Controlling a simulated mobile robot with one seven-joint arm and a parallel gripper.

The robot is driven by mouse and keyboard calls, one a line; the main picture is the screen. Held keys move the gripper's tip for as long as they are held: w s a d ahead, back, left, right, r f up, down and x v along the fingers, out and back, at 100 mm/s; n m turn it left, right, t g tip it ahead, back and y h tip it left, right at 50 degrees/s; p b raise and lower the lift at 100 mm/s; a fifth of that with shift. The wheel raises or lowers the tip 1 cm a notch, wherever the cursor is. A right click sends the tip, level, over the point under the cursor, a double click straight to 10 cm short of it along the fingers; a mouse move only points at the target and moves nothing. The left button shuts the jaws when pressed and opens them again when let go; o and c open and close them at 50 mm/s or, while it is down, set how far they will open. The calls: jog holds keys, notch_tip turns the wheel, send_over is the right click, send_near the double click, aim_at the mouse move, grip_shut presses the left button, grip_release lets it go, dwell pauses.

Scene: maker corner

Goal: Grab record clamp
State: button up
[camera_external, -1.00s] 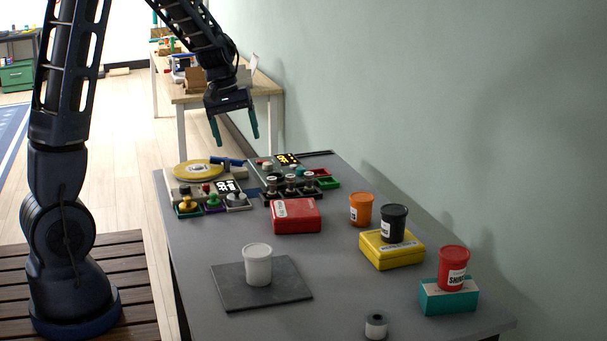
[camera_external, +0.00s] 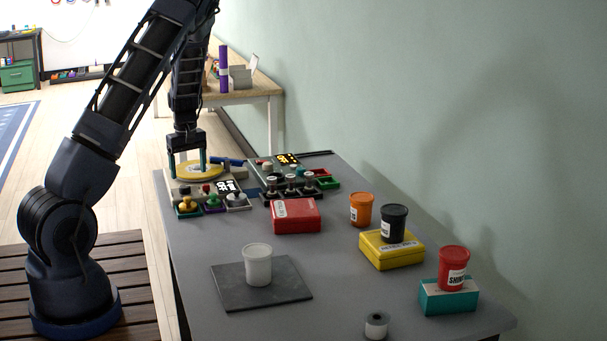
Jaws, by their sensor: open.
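A yellow disc like a record (camera_external: 214,171) lies at the far left corner of the grey table. My gripper (camera_external: 188,175) points straight down over this disc, open, with its two teal fingers apart. The fingertips are at or just above the disc, and I cannot tell if they touch it. I see nothing clearly held between the fingers. The record clamp is not clear to me; small knob-like pieces stand in a tray (camera_external: 194,209) just in front of the disc, and a small piece at the disc's middle is too small to make out.
A second set of knobs (camera_external: 291,184) stands right of the disc, near a blue piece (camera_external: 230,161). A red box (camera_external: 296,216), a yellow box (camera_external: 391,250) with a black tub (camera_external: 394,223), and a white tub (camera_external: 257,265) stand nearer. The table's left front is clear.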

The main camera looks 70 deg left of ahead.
aim_at(187, 198)
notch_tip(187, 198, down, 6)
jog(key=shift+s+r, duration=0.1)
jog(key=shift+r, duration=0.15)
jog(key=shift+s+a+f, duration=0.1)
jog(key=shift+s+f, duration=0.1)
jog(key=shift+f, duration=1.1)
jog(key=shift+s+a+f, duration=0.1)
jog(key=shift+s+f, duration=0.1)
jog(key=shift+f, duration=1.1)
jog(key=c, duration=1.2)
jog(key=shift+r, duration=0.15)
